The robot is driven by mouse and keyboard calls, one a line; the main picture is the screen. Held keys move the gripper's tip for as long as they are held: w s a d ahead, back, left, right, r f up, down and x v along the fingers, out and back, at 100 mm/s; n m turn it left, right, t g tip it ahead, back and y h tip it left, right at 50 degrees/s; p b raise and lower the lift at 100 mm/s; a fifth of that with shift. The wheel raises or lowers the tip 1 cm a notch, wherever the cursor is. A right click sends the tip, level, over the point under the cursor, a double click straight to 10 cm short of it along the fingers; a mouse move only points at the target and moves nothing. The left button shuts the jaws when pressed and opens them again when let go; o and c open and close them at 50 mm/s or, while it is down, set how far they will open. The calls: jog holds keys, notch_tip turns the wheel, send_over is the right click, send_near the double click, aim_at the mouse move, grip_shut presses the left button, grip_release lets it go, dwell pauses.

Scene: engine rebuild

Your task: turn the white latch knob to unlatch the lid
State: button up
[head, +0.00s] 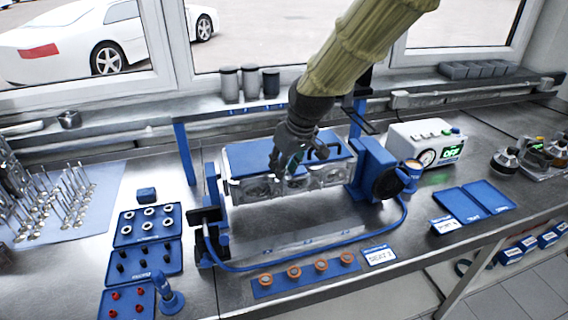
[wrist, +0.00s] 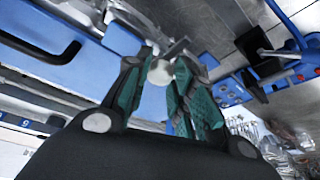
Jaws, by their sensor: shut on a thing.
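My gripper (head: 288,165) points down at the front edge of the blue lid (head: 248,154), which lies on a grey metal engine part (head: 333,176) held in a blue stand. In the wrist view my gripper (wrist: 165,85) has its green-padded fingers on both sides of the white latch knob (wrist: 160,73), shut on it. A grey bar shows just beyond the knob. The knob is hidden behind the fingers in the head view. The lid looks closed.
A blue hose (head: 300,261) curves in front of the stand. A gauge box (head: 425,142) stands to the right. Blue trays (head: 148,260) of small parts lie at the left, and a strip with orange rings (head: 306,272) lies in front.

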jog(key=o, duration=0.8)
jog(key=shift+w+a+r, duration=0.1)
jog(key=shift+w, duration=0.05)
jog(key=shift+o, duration=1.2)
jog(key=v, duration=1.1)
jog(key=shift+r, duration=0.35)
jog(key=shift+r, duration=0.1)
